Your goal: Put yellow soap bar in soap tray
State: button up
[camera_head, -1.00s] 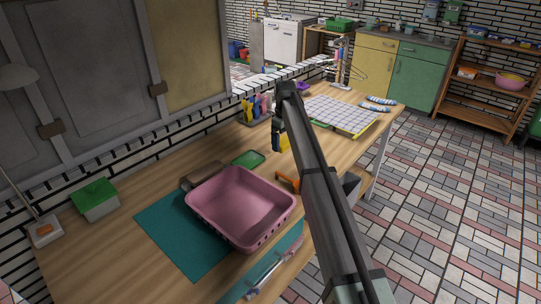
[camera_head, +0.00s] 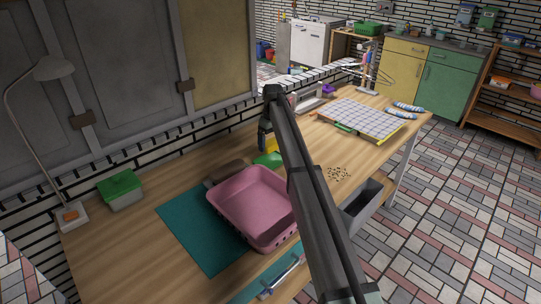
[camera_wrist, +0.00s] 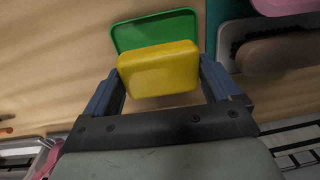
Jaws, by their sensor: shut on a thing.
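My gripper (camera_wrist: 160,85) is shut on the yellow soap bar (camera_wrist: 158,68), with a blue-grey finger at each end of the bar. The green soap tray (camera_wrist: 152,28) lies beneath and partly behind the bar in the wrist view, so its near part is hidden. The bar appears held above the tray; the exact gap cannot be told.
A pink basket (camera_head: 250,200) stands on a teal mat (camera_head: 185,222) at the front. The wooden tabletop at front left is clear.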

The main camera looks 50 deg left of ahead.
aim_at(272, 142)
notch_tip(272, 142, down, 6)
jog(key=shift+f, duration=0.1)
dwell(0.4)
jog(key=o, duration=1)
jog(key=shift+o, duration=0.2)
jog(key=shift+r, duration=0.2)
jog(key=r, duration=1.1)
jog(key=shift+w+r, duration=0.35)
jog(key=shift+r, duration=0.05)
